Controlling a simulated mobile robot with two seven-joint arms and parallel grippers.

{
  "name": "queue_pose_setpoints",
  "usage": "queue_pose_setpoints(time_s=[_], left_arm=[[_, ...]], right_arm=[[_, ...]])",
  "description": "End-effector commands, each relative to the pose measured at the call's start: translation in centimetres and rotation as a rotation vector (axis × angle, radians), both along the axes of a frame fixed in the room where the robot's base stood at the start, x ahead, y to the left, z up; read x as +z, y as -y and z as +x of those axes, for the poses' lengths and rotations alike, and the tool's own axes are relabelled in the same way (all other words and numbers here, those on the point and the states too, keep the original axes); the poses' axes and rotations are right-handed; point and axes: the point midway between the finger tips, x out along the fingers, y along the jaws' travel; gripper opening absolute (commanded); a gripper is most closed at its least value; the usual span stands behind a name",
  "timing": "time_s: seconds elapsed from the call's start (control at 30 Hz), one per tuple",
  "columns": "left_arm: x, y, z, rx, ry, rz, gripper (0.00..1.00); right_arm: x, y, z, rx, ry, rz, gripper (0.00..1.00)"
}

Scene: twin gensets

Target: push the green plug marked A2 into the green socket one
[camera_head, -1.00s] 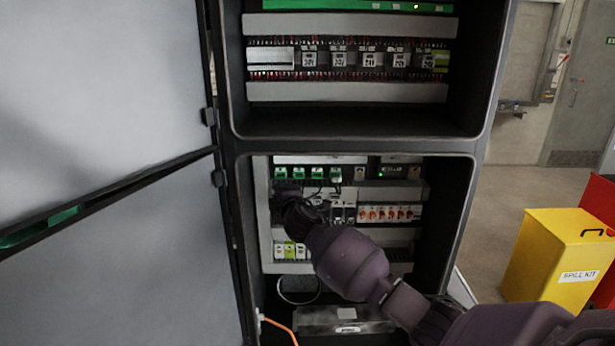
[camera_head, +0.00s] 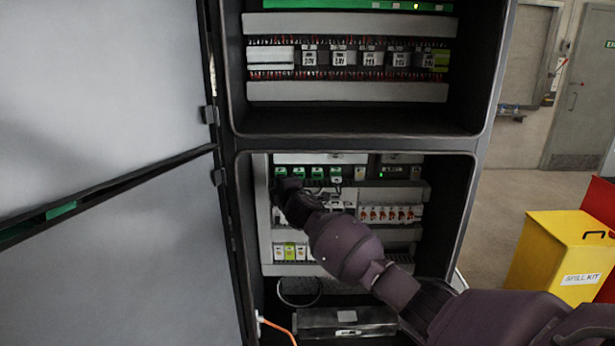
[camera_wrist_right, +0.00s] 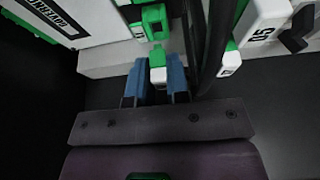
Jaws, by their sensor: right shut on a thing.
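A row of green sockets (camera_head: 297,173) runs along the top of the lower cabinet bay in the head view. My right gripper (camera_head: 287,188) is just below the left end of the row, dark and partly hidden by its own wrist. In the right wrist view its blue fingertips (camera_wrist_right: 158,88) are shut on a small green plug with a white face (camera_wrist_right: 158,75). No marking on that plug is readable. A green-and-white socket body (camera_wrist_right: 153,22) lies just beyond the plug. I cannot tell whether they touch. My left gripper is not in view.
A dark cable (camera_wrist_right: 205,45) runs close to the right of the fingers. Another green-and-white plug (camera_wrist_right: 230,62) is beyond it. Orange-and-white breakers (camera_head: 390,213) sit right of my arm. The grey cabinet door (camera_head: 110,240) stands open at left. A yellow spill kit bin (camera_head: 560,255) stands at right.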

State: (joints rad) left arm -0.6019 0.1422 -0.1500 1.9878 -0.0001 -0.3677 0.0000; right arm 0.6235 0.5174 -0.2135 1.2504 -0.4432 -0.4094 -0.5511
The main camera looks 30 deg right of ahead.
Motion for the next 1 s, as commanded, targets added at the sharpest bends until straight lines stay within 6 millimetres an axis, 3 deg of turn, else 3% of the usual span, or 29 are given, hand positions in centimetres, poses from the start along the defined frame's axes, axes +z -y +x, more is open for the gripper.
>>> queue_pose_setpoints(time_s=[1.0], left_arm=[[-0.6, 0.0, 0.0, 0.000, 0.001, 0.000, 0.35]], right_arm=[[0.0, 0.6, 1.0, 0.000, 0.000, 0.000, 0.00]])
